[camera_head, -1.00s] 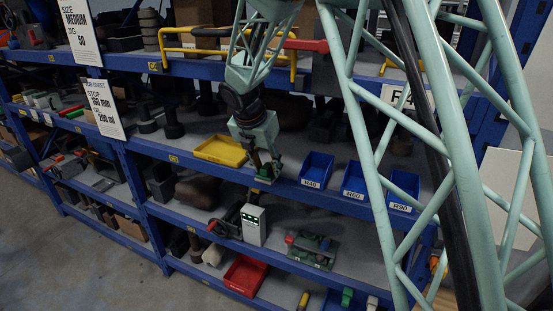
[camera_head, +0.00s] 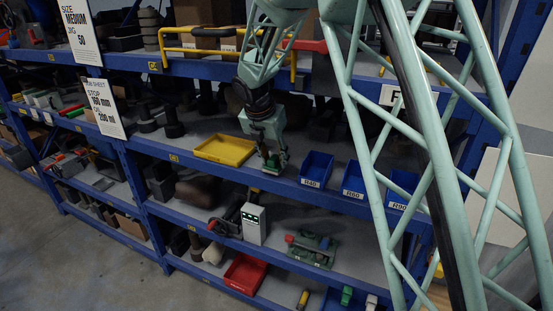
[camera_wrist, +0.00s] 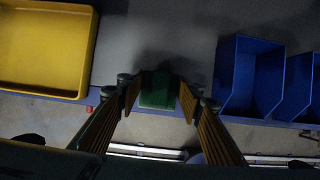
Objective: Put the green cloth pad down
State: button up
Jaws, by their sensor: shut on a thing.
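The green cloth pad (camera_wrist: 158,90) is between the two fingers of my gripper (camera_wrist: 160,100) in the wrist view, near the front edge of the shelf. The fingers are shut on its sides. In the head view, my gripper (camera_head: 273,167) points down over the blue-edged middle shelf, between a yellow tray and the blue bins. The pad shows there only as a small green patch at the fingertips. I cannot tell whether the pad touches the shelf surface.
The yellow tray (camera_head: 224,149) is left of my gripper. Blue bins, the nearest marked R40 (camera_head: 315,170), stand to the right. Bare grey shelf (camera_wrist: 160,40) lies behind the pad. An upper shelf with yellow rails (camera_head: 205,47) is above. A white box with green lights (camera_head: 253,225) stands below.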

jog(key=shift+w+d, duration=0.2)
jog(key=shift+w, duration=0.3)
jog(key=shift+w+d+f+p, duration=0.2)
jog(key=shift+w+f+p, duration=0.3)
jog(key=shift+f+p, duration=0.05)
jog(key=shift+f, duration=0.15)
jog(key=o, duration=0.9)
jog(key=shift+f+b, duration=0.1)
jog(key=shift+b, duration=0.35)
